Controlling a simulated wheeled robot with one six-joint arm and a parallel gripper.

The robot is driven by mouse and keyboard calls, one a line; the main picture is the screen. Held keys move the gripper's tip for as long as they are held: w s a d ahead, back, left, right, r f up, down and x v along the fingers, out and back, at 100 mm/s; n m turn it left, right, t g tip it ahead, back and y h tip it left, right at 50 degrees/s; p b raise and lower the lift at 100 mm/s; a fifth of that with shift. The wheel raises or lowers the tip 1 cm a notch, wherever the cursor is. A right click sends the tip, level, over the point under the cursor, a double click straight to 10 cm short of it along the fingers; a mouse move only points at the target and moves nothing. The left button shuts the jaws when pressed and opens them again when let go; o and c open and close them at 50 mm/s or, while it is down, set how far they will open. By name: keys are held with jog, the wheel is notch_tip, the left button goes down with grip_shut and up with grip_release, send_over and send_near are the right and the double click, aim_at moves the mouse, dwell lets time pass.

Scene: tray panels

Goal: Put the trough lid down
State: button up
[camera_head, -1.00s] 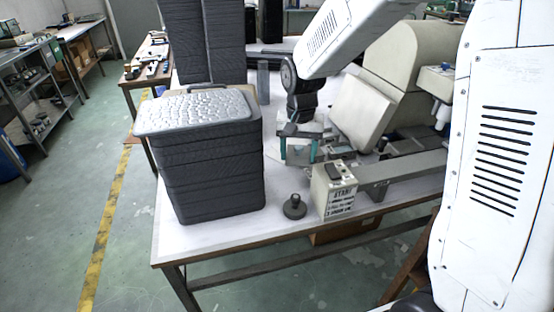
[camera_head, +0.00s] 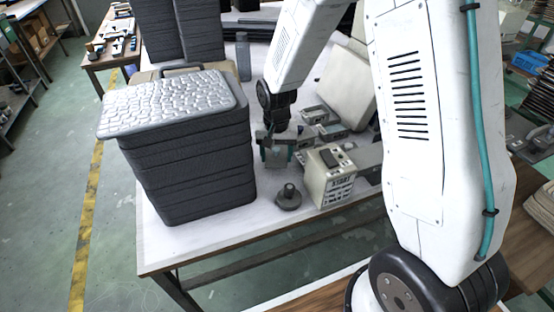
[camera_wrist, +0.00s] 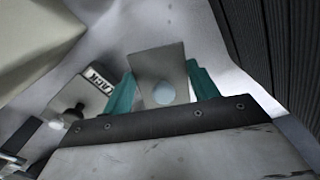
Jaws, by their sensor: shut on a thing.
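My gripper (camera_head: 277,152) is over the white table, with its two teal fingers pointing down. In the wrist view my gripper (camera_wrist: 163,90) is shut on a small grey plate with a pale round spot, which appears to be the trough lid (camera_wrist: 172,65). In the head view the plate (camera_head: 277,157) shows only as a small grey patch between the fingers. I cannot tell whether its lower edge touches the table. Small grey open-looking metal units (camera_head: 318,116) stand just behind and right of the gripper; which one is the trough is unclear.
A dark stack of trays (camera_head: 190,170) with a pebbled grey top stands left of the gripper. A beige labelled box (camera_head: 329,178) is close on the right. A dark round knob on a base (camera_head: 288,197) stands in front. Bare table (camera_head: 245,225) shows toward the front edge.

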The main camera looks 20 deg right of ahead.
aim_at(277, 159)
jog(key=shift+s+f, duration=0.1)
jog(key=shift+f, duration=0.8)
jog(key=shift+c, duration=0.4)
jog(key=shift+s+f, duration=0.1)
jog(key=shift+f, duration=0.3)
jog(key=shift+c, duration=1.4)
jog(key=o, duration=1.2)
jog(key=shift+d, duration=0.1)
notch_tip(277, 159, up, 11)
jog(key=s+d+r+n, duration=0.2)
jog(key=s+r, duration=1)
jog(key=r, duration=0.2)
jog(key=s+d+r+n, duration=0.1)
jog(key=s, duration=0.7)
jog(key=s+d+r+n+t, duration=0.1)
jog(key=s+r, duration=0.1)
jog(key=s, duration=0.6)
jog(key=shift+s+r, duration=0.25)
